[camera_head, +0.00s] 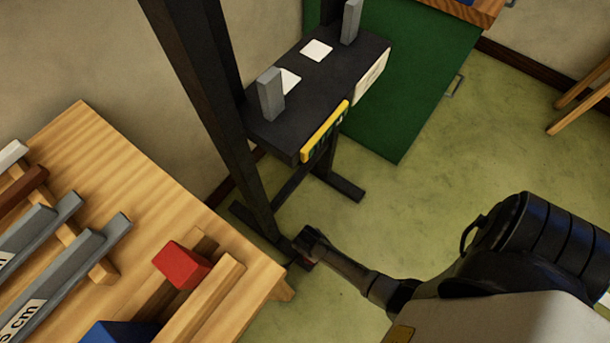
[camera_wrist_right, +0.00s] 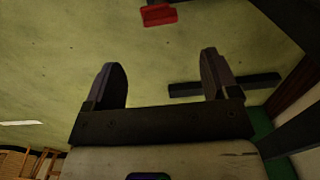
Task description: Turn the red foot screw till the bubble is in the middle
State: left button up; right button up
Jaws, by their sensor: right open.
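The red foot screw (camera_wrist_right: 158,14) shows at the top of the right wrist view, beyond the fingertips and apart from them. In the head view only a sliver of red (camera_head: 309,263) shows beneath my right gripper (camera_head: 309,243), low by the foot of the black stand (camera_head: 262,203). My right gripper is open and empty in the wrist view (camera_wrist_right: 164,65), its two fingers spread wide. A yellow-framed level (camera_head: 325,132) is on the front edge of the stand's black shelf; its bubble is too small to make out. My left gripper is out of view.
A wooden table (camera_head: 110,165) at left holds grey bars (camera_head: 90,250), a red block (camera_head: 182,265) and a blue block (camera_head: 120,332). Grey posts (camera_head: 270,94) rise from the shelf. The floor (camera_head: 450,160) at right is mostly clear.

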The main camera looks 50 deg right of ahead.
notch_tip(320, 180, down, 12)
jog(key=b, duration=0.7)
jog(key=shift+r+b, duration=0.25)
jog(key=shift+b, duration=0.1)
jog(key=shift+c, duration=0.2)
